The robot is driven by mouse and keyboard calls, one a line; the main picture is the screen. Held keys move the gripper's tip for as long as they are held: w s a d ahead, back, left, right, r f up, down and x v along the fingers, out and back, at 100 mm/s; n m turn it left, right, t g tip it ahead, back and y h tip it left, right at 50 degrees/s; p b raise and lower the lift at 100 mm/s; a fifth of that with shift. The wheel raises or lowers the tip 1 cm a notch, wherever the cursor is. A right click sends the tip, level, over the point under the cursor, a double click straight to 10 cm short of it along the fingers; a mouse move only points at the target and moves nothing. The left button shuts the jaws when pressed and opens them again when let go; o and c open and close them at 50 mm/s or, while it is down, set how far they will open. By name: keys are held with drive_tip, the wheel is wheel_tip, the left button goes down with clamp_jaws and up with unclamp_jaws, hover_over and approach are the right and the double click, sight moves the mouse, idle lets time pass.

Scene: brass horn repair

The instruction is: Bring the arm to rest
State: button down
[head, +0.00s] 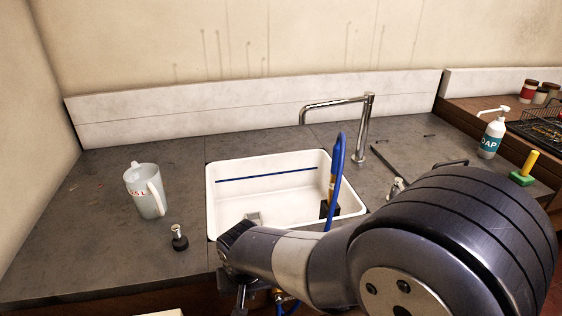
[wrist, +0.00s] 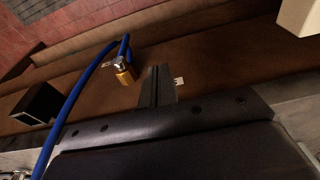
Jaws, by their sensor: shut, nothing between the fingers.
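My arm reaches across the front right of the head view, in front of the grey counter (head: 100,230) and sink. My gripper (head: 242,298) hangs at the counter's front edge, pointing down and partly cut off by the frame. In the wrist view its fingers (wrist: 158,85) are together, with nothing between them. A blue hose (wrist: 75,90) with a brass-coloured fitting (wrist: 124,70) is just left of the fingers, apart from them in the picture.
A white sink (head: 270,172) with a blue line and chrome faucet (head: 367,125) is behind my arm. A jug (head: 147,195) and black stopper (head: 179,240) stand left. A soap bottle (head: 490,138) and green-and-yellow brush (head: 524,172) are right. The left counter is mostly clear.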

wheel_tip(320, 180, up, 6)
drive_tip(key=s, duration=0.1)
drive_tip(key=shift+d, duration=0.15)
idle(0.4)
